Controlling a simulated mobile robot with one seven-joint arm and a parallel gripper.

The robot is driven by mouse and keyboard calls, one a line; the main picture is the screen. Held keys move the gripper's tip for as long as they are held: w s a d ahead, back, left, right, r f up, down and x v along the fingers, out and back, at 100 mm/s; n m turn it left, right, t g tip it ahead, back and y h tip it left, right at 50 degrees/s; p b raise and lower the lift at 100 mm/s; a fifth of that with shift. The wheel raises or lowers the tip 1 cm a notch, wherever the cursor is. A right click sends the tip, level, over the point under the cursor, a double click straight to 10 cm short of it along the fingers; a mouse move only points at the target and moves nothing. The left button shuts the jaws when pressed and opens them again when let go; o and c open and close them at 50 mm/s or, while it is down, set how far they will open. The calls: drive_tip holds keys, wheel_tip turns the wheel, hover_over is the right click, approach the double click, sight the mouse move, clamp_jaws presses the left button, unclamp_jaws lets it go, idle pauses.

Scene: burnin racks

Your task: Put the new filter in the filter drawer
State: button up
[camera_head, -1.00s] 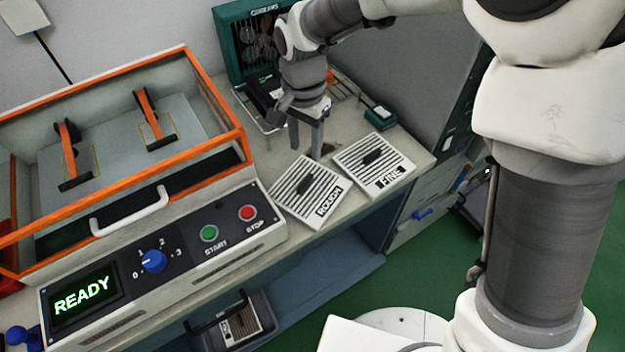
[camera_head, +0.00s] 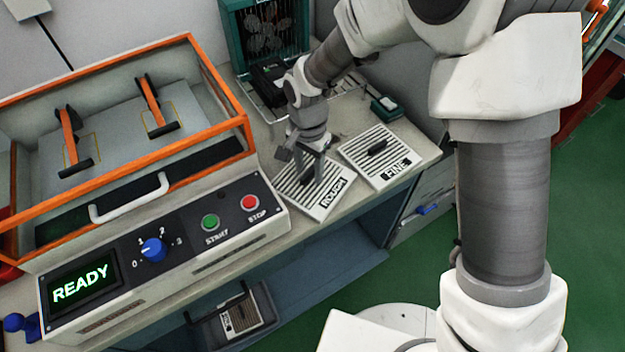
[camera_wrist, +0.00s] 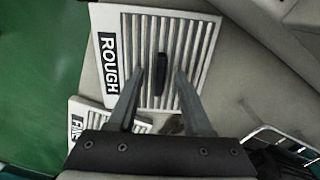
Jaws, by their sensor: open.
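The filter marked ROUGH (camera_head: 325,207) lies flat on the bench, white with dark slats; its black grip (camera_wrist: 160,75) stands up in the middle in the wrist view. The filter marked FINE (camera_head: 396,168) lies to its right. My gripper (camera_head: 312,179) is over the ROUGH filter, open, fingers pointing down. In the wrist view its fingertips (camera_wrist: 160,72) appear on either side of the black grip; I cannot tell whether they touch it. Below the bench, an open drawer (camera_head: 268,300) holds another slatted filter (camera_head: 240,318).
A machine with an orange-framed cover (camera_head: 120,75) and a READY display (camera_head: 80,283) stands left of the filters. A green fan unit (camera_head: 262,35), a wire rack (camera_head: 345,88) and a small green box (camera_head: 386,107) stand behind. Green floor is clear at right.

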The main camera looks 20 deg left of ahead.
clamp_jaws()
drive_tip(key=shift+r, duration=0.15)
idle(0.4)
